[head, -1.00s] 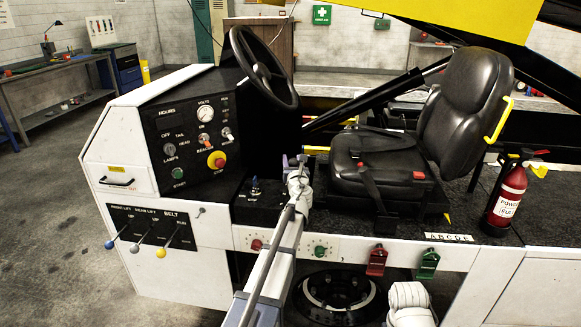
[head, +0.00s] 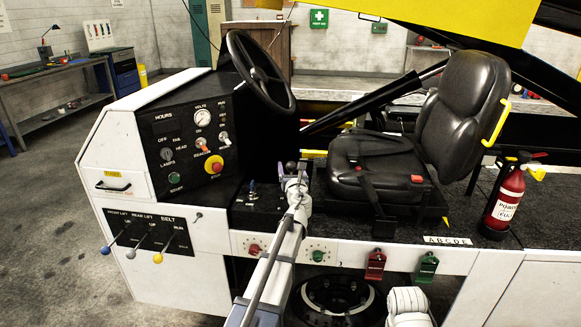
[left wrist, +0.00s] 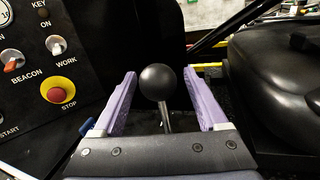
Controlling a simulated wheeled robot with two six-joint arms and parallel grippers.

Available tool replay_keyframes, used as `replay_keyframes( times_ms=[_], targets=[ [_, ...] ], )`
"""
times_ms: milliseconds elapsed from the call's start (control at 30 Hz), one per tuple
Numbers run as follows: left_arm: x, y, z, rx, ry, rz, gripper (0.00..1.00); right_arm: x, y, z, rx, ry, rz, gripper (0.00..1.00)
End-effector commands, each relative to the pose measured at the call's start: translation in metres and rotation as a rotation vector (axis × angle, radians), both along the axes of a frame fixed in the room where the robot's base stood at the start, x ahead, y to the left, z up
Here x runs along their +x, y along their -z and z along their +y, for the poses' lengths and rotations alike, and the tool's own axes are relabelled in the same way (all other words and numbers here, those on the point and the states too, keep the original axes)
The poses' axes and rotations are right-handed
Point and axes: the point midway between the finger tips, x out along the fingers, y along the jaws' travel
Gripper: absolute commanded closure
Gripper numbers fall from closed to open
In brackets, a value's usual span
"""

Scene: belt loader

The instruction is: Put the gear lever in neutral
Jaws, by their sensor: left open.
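The gear lever has a black ball knob (left wrist: 159,82) on a thin metal stem, seen in the left wrist view. It stands between the two purple fingers of my left gripper (left wrist: 160,100), with a visible gap on both sides. My left gripper is open and not closed on the knob. In the head view my left gripper (head: 294,181) is beside the driver's seat, at the right end of the black console, and a dark knob (head: 291,167) shows at its fingers. The lever's base is hidden. My right gripper is not in view.
The black seat (head: 382,165) is just right of the gripper. The steering wheel (head: 259,72) is above and behind it. The dash panel with a red-yellow stop button (head: 214,164) is to the left. A small blue-tipped switch (head: 252,188) stands on the console.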

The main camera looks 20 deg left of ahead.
Motion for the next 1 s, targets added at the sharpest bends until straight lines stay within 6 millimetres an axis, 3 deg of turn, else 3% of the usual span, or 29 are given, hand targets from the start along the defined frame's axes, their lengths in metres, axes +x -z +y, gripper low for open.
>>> replay_keyframes(
  times_ms=[333,867,1000],
  targets=[
    [-0.05,0.0,-0.029,-0.001,0.002,0.0,0.24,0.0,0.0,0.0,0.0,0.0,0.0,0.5],
    [-0.053,0.0,-0.032,-0.005,0.001,-0.002,0.24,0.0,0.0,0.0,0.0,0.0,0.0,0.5],
    [-0.066,0.0,-0.042,-0.162,-0.04,-0.055,0.24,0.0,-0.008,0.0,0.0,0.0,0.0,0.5]
  ],
)
